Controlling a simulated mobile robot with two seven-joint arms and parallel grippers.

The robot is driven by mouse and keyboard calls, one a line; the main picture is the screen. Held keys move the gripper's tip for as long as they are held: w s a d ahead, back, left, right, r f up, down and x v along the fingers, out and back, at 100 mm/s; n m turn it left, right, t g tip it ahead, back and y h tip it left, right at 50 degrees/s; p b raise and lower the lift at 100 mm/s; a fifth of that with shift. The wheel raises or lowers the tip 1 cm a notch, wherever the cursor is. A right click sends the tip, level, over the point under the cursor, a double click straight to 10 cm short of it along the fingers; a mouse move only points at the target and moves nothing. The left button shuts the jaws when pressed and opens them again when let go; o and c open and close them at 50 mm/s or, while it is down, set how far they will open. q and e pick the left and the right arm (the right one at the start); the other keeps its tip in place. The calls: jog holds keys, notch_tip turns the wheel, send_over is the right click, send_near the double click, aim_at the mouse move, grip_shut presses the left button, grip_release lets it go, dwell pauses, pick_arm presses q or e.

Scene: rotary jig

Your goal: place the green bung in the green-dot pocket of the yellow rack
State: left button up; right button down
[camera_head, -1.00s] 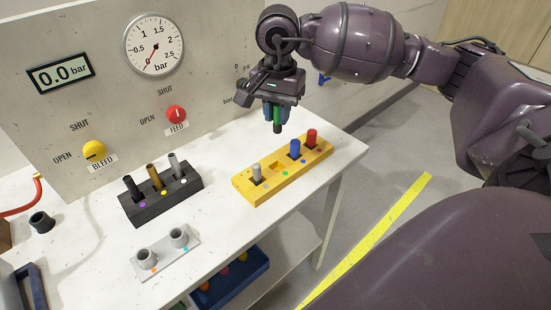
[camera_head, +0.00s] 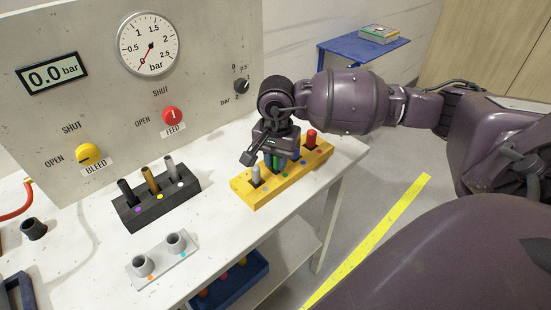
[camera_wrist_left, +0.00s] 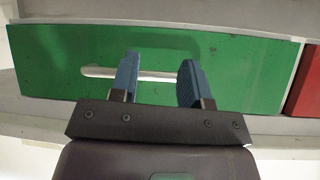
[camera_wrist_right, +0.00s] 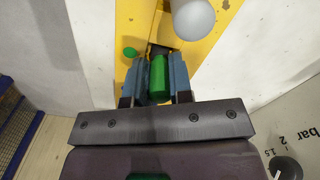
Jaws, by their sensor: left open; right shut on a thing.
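The yellow rack (camera_head: 262,201) stands at the right of the white bench, with grey, blue and red bungs in pockets. My right gripper (camera_head: 273,163) is low over the rack, between the grey bung (camera_head: 256,175) and the blue bung (camera_head: 296,153). It is shut on the upright green bung (camera_wrist_right: 159,78). In the right wrist view the bung's lower end is at a dark pocket beside the green dot (camera_wrist_right: 130,51); I cannot tell how deep it sits. My left gripper (camera_wrist_left: 158,80) shows only in its wrist view, open, before a green panel (camera_wrist_left: 222,62).
A black rack (camera_head: 158,208) with several bungs and a pale two-cup block (camera_head: 160,262) stand left of the yellow rack. The gauge panel (camera_head: 210,65) rises behind. A blue bin (camera_head: 235,280) is on the lower shelf. A pale bar handle (camera_wrist_left: 150,74) crosses the green panel.

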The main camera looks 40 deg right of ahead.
jog(key=shift+f, duration=0.1)
jog(key=c, duration=1)
grip_release()
